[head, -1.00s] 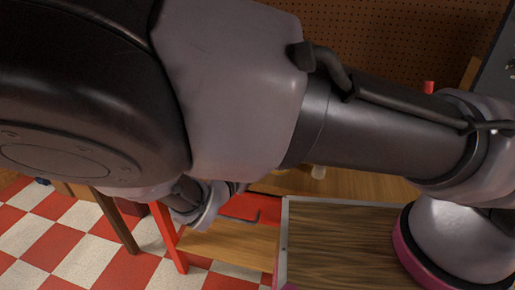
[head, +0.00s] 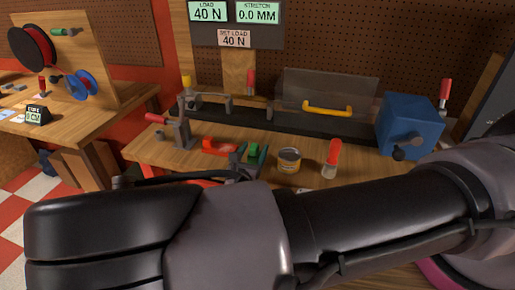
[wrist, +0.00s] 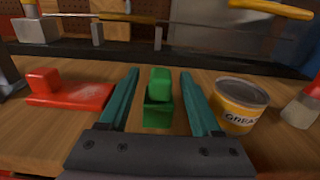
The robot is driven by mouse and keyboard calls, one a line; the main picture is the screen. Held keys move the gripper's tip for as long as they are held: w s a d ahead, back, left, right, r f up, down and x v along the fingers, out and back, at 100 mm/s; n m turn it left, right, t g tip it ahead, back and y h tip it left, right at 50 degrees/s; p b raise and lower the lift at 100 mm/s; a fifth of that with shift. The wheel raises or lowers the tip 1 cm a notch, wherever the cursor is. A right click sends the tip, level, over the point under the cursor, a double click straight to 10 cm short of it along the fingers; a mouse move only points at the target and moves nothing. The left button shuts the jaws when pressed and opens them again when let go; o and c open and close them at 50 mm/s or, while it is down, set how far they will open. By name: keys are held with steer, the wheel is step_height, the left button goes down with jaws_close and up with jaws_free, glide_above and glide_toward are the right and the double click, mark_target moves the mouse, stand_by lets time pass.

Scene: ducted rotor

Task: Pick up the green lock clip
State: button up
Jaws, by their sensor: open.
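The green lock clip (wrist: 158,100) stands on the wooden bench top, between the two teal fingers of my gripper (wrist: 159,88) in the wrist view. The fingers are open, one on each side, with a gap between each finger and the clip. In the head view the green clip (head: 257,152) shows beyond my arm, with my gripper (head: 246,158) beside it. My arm hides part of the gripper there.
A red part (wrist: 70,92) lies left of my gripper, and a grease tin (wrist: 240,104) stands close to the right finger. A red-handled brush (head: 332,158) is further right. A dark rail (head: 250,110) and a blue box (head: 408,125) stand behind.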

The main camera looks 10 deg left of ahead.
mark_target(257, 144)
steer(key=w, duration=0.3)
steer(key=shift+w+d+f, duration=0.1)
jaws_close()
step_height(257, 144, up, 10)
steer(key=w+a+r, duration=0.1)
steer(key=w+r, duration=0.2)
steer(key=w, duration=0.8)
steer(key=w+a+r, duration=0.1)
steer(key=w+r, duration=0.3)
steer(key=w, duration=0.8)
steer(key=shift+w+a, duration=0.1)
